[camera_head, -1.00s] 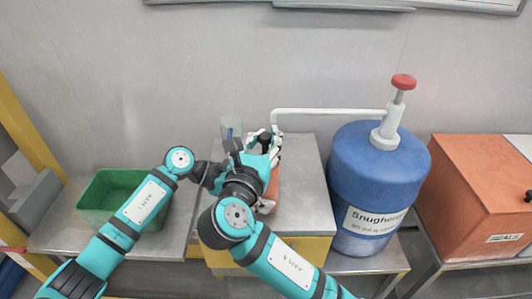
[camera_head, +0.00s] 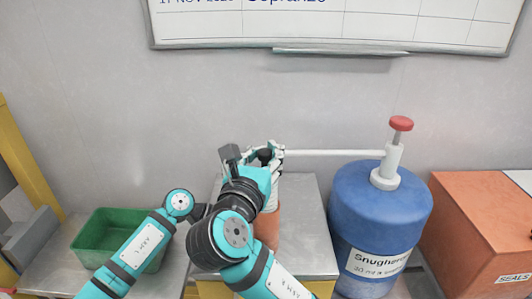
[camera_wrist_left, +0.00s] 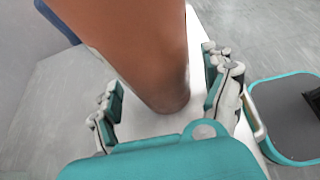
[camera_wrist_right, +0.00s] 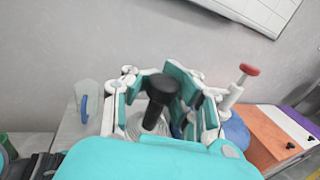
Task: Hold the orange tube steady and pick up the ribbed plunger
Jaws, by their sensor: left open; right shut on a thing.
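The orange tube (camera_head: 267,226) stands on the metal table, its upper part hidden by my right gripper and arm. In the left wrist view the orange tube (camera_wrist_left: 140,45) fills the top, and its end lies between the spread fingers of my left gripper (camera_wrist_left: 168,92), which is open. In the head view the left gripper is hidden behind the right arm. My right gripper (camera_head: 268,156) is above the tube, shut on the ribbed plunger (camera_wrist_right: 158,92). The plunger's black knob and stem show between the fingers, with pale ribbed rings below. Whether its lower end is inside the tube is hidden.
A blue drum (camera_head: 380,220) with a red-topped pump (camera_head: 400,125) stands to the right. Its white spout (camera_head: 335,153) reaches close to my right gripper. A green bin (camera_head: 95,240) is at left and an orange box (camera_head: 480,230) at far right. A blue handle (camera_wrist_right: 84,108) shows behind.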

